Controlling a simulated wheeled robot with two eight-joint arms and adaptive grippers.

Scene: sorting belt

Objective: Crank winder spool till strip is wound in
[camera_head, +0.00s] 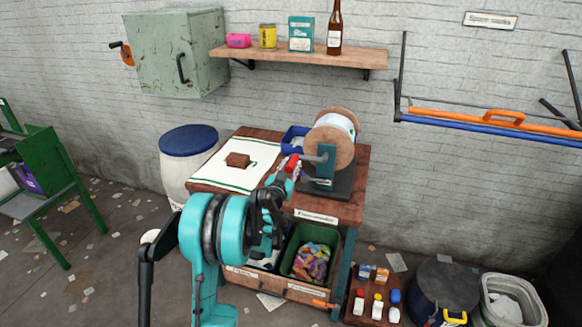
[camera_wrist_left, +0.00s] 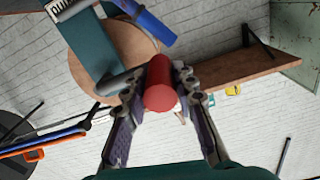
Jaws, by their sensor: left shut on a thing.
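The winder spool (camera_head: 345,152) has wooden end discs and white material wound between them. It stands on a dark base with a teal upright (camera_head: 326,160) at the right of the bench. Its crank has a grey arm and a red handle (camera_head: 292,163), on the spool's left side. My left gripper (camera_head: 287,170) is shut on the red handle. In the left wrist view the red handle (camera_wrist_left: 160,85) sits between the two fingers, with the spool disc (camera_wrist_left: 125,45) behind. No loose strip end can be made out. My right gripper is not in view.
A white cloth (camera_head: 215,170) with green stripes and a brown block (camera_head: 238,160) lies on the bench's left. A blue bin (camera_head: 291,140) stands behind the crank. Bins sit under the bench; a blue-lidded barrel (camera_head: 188,140) stands left. A shelf (camera_head: 300,58) hangs above.

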